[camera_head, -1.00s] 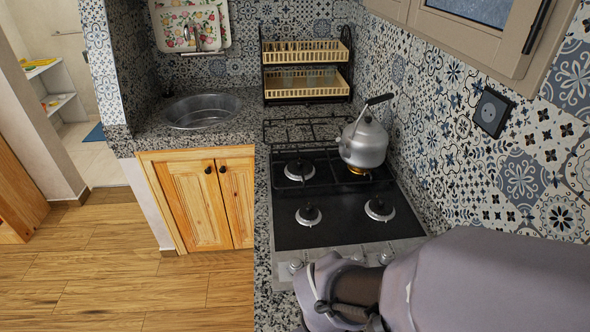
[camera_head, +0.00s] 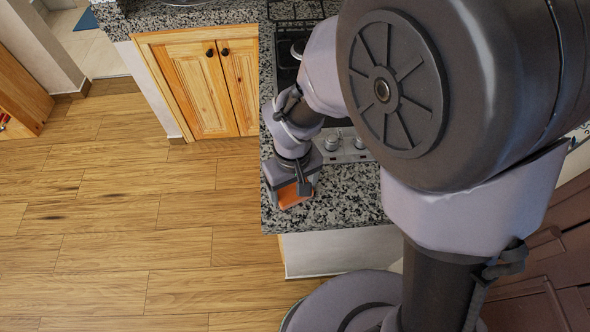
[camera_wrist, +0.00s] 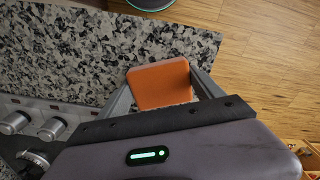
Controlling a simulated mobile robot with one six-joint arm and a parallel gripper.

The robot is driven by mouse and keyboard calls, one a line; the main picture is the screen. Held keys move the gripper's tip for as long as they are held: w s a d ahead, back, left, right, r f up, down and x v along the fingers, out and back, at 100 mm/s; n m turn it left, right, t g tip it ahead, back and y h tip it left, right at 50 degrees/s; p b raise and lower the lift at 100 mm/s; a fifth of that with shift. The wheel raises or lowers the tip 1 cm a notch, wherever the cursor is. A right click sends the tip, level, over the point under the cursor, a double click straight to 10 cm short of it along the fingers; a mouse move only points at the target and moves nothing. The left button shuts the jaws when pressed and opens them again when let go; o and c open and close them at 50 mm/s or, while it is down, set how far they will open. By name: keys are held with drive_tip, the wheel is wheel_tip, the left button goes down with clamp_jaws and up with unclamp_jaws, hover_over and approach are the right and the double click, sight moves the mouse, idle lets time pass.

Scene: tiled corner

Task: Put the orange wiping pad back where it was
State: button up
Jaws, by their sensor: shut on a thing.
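The orange wiping pad (camera_head: 294,196) is between the jaws of my gripper (camera_head: 291,187), at the near left corner of the speckled granite counter (camera_head: 345,195). In the wrist view the pad (camera_wrist: 160,85) shows as a flat orange block, with a grey finger of my gripper (camera_wrist: 163,95) on either side, shut on it.
Stove knobs (camera_wrist: 15,123) lie close to my gripper, at left in the wrist view. The stove is mostly hidden behind my arm in the head view. Bare counter lies right of the pad. A wooden cabinet (camera_head: 205,88) and open wood floor (camera_head: 130,220) are at left.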

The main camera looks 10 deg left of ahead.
sight(293, 189)
drive_tip(key=shift+f, duration=0.25)
drive_tip(key=o, duration=1.5)
drive_tip(key=shift+c, duration=0.2)
drive_tip(key=shift+r, duration=0.15)
wheel_tip(293, 189, up, 12)
drive_tip(key=p, duration=0.5)
drive_tip(key=s+d+r+m+t+y, duration=0.1)
drive_tip(key=s+d+r+m+t, duration=0.2)
drive_tip(key=d+r+m, duration=0.2)
drive_tip(key=s+d+r+m+t+y, duration=0.1)
drive_tip(key=s+d+r+m+t, duration=0.1)
drive_tip(key=d+r+m, duration=0.4)
drive_tip(key=s+d+r, duration=0.1)
drive_tip(key=d+r, duration=0.2)
drive_tip(key=d, duration=0.2)
drive_tip(key=shift+s+r+m+t, duration=0.25)
drive_tip(key=shift+s+m+t, duration=0.05)
drive_tip(key=shift+s+t, duration=0.1)
